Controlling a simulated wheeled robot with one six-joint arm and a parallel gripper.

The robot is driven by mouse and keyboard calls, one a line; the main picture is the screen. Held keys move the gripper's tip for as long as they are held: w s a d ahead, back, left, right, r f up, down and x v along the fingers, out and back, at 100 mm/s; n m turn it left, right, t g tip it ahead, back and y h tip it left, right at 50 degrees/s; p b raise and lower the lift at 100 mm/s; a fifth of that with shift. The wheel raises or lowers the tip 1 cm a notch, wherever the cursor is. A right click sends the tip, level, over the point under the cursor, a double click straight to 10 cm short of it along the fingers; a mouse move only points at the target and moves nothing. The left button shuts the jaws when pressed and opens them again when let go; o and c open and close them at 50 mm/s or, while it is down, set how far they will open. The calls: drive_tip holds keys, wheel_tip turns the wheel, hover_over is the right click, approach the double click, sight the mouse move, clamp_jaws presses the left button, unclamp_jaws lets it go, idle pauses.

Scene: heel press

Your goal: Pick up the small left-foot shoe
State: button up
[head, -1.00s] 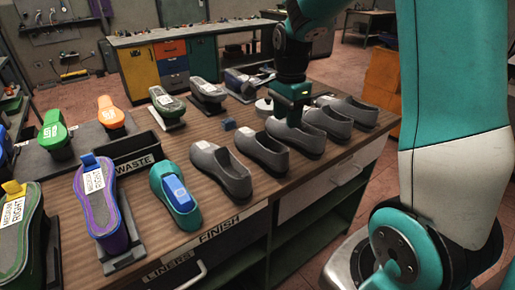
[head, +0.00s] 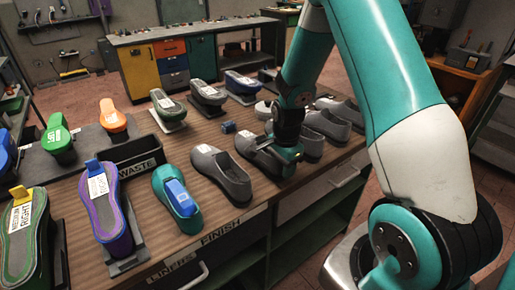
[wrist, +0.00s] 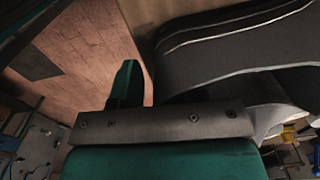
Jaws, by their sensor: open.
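The leftmost grey shoe (head: 220,172) stands clear of my gripper. My gripper (head: 284,152) is open, low over the second grey shoe (head: 256,155), and hides part of it. The wrist view shows one teal finger (wrist: 128,85) beside a dark shoe (wrist: 235,55) with a pale sole line. Whether the jaws straddle this shoe is unclear.
A teal shoe with a blue insert (head: 178,195) stands left of the row. More grey shoes (head: 328,125) stand close on the right.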

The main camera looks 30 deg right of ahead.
clamp_jaws()
idle(0.3)
